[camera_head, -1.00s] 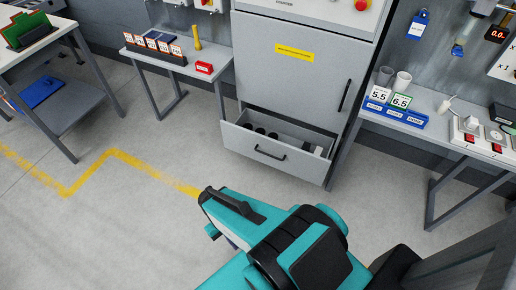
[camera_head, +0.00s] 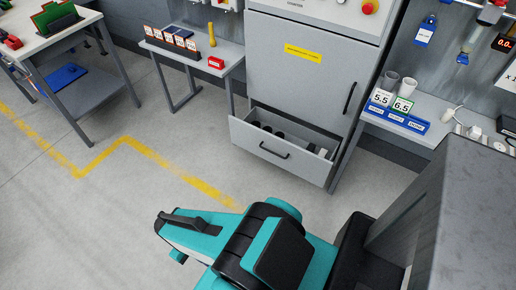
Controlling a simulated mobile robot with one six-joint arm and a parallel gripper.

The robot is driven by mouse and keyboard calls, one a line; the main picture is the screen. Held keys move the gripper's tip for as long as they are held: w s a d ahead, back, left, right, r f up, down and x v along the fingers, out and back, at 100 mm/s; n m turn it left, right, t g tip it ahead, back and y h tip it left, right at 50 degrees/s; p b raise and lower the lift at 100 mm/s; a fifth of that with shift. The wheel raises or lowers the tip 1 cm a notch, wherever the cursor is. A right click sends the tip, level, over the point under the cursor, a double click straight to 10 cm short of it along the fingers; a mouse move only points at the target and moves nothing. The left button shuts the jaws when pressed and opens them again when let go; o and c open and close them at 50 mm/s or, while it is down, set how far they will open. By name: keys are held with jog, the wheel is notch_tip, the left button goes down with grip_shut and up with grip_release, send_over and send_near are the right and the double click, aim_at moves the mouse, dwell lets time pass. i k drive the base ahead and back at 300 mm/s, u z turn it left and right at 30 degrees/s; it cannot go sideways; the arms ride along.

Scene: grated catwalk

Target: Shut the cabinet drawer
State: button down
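The grey cabinet (camera_head: 300,82) stands at the back centre. Its bottom drawer (camera_head: 250,142) is pulled out, with a dark bar handle (camera_head: 274,151) on its front. Several dark round items (camera_head: 267,130) and some light blocky items (camera_head: 318,150) lie inside. The cabinet door above the drawer is closed. My teal and black arm (camera_head: 205,232) is in the lower middle, in front of the drawer and apart from it in the picture.
A small table (camera_head: 220,52) with cards and a red box stands left of the cabinet. A bench (camera_head: 427,107) with cups stands to its right. A workbench (camera_head: 55,38) is at far left. The floor (camera_head: 165,160) before the drawer is clear, with a yellow line.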

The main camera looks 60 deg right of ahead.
aim_at(290, 154)
jog(key=k, duration=1.4)
jog(key=z, duration=0.85)
jog(key=i, duration=0.95)
jog(key=u, duration=0.6)
jog(key=i, duration=0.5)
jog(key=u, duration=0.2)
